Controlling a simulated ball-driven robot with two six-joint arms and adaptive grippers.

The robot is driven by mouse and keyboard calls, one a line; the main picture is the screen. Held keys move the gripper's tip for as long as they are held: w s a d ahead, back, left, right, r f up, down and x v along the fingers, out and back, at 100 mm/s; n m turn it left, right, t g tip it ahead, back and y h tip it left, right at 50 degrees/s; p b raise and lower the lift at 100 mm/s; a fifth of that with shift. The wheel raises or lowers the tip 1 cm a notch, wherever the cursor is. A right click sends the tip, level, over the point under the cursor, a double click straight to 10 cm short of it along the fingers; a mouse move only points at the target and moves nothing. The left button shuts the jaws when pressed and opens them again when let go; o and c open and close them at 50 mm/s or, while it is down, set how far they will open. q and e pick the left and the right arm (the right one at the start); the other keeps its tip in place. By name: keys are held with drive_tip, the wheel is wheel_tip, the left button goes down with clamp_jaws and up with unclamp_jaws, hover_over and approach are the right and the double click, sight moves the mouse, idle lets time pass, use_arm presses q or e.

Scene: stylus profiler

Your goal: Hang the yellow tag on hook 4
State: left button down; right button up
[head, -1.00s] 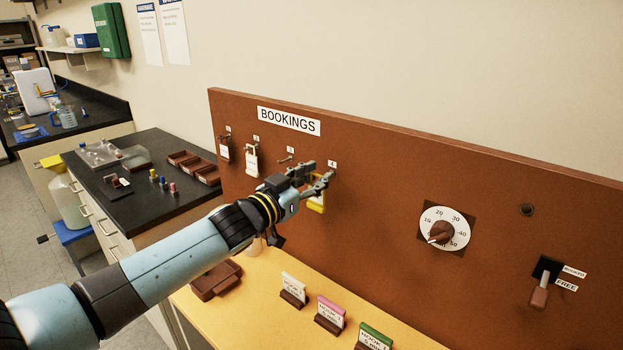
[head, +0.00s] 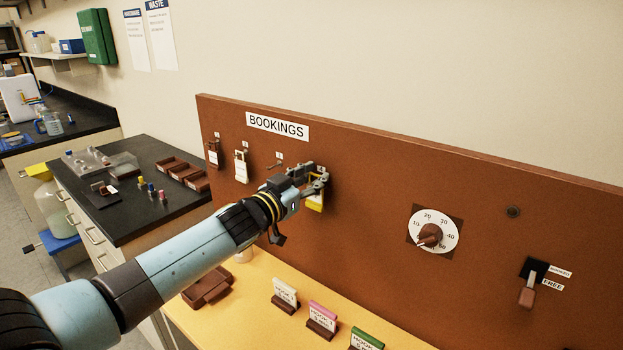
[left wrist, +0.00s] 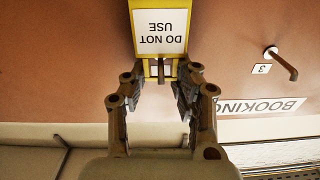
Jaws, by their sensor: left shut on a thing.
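The yellow tag (head: 315,205) with a white face hangs below my left gripper (head: 321,182) in front of the brown board. In the left wrist view the tag (left wrist: 160,28) reads "DO NOT USE" upside down. The left gripper's fingers (left wrist: 160,88) are shut on its narrow end. The gripper is just below the number 4 label (head: 321,168). Hook 4 is hidden behind the fingers in the head view; a small dark peg shows between them in the wrist view. I cannot tell whether the tag is on the hook. My right gripper is not in view.
Hook 3 (head: 276,165) is empty; it also shows in the wrist view (left wrist: 281,60). A dial (head: 432,232) and a lever (head: 528,292) are to the right. Card holders (head: 286,297) stand on the yellow bench below.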

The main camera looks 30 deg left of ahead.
use_arm(q)
drive_tip(key=shift+f+b, duration=0.3)
drive_tip(key=shift+f, duration=0.2)
idle(0.3)
drive_tip(key=c, duration=1)
unclamp_jaws()
drive_tip(key=shift+c, duration=0.2)
drive_tip(key=shift+s+f, duration=0.1)
drive_tip(key=shift+s, duration=0.25)
drive_tip(key=s+b, duration=0.3)
drive_tip(key=s, duration=0.4)
drive_tip(key=shift+a, duration=0.25)
drive_tip(key=shift+s, duration=0.15)
